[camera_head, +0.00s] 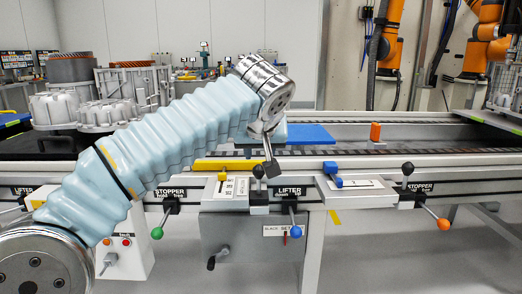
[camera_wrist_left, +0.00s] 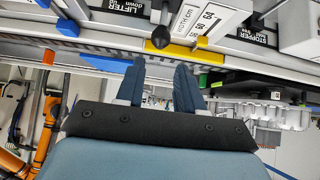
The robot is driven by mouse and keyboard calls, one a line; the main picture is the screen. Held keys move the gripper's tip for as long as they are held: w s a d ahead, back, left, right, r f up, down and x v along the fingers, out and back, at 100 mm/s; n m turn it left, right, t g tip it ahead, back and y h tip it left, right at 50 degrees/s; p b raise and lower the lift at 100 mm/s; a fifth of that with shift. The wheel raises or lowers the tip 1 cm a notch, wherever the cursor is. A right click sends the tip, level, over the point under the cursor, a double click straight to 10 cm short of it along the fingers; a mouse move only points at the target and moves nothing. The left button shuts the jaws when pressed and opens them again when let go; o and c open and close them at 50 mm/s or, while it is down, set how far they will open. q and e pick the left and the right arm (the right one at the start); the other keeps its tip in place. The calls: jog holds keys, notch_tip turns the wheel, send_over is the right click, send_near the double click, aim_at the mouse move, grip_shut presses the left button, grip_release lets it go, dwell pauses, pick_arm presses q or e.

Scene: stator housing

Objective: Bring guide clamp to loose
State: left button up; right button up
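No part carries a readable "guide clamp" or "loose" label, so I cannot tell for certain which one it is. A black ball-knob lever (camera_head: 258,172) stands on the front rail beside a white scale plate (camera_head: 233,188). A black knob also shows in the left wrist view (camera_wrist_left: 160,38), next to a yellow slider. My left gripper (camera_head: 270,158) points down just behind and right of that lever, its fingers partly hidden by the wrist. In the left wrist view its two blue fingers (camera_wrist_left: 159,85) are apart with nothing between them. My right gripper is not in view.
Along the rail are a green stopper knob (camera_head: 164,222), a blue lifter knob (camera_head: 295,232), an orange stopper knob (camera_head: 444,224) and another black knob (camera_head: 407,168). A grey box (camera_head: 240,240) hangs below.

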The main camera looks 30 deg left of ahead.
aim_at(258, 166)
pick_arm(q)
jog(key=shift+b+x, duration=0.75)
jog(key=shift+x, duration=1.55)
jog(key=shift+b+x, duration=0.55)
jog(key=shift+x, duration=1.4)
jog(key=c, duration=0.5)
jog(key=s+d+f+b, duration=0.2)
jog(key=s+b, duration=0.1)
jog(key=s+d+f+b, duration=0.1)
jog(key=s+b, duration=0.1)
jog(key=shift+d+f, duration=0.1)
jog(key=shift+f, duration=0.05)
jog(key=shift+s, duration=0.1)
jog(key=o, duration=0.7)
jog(key=shift+o, duration=0.2)
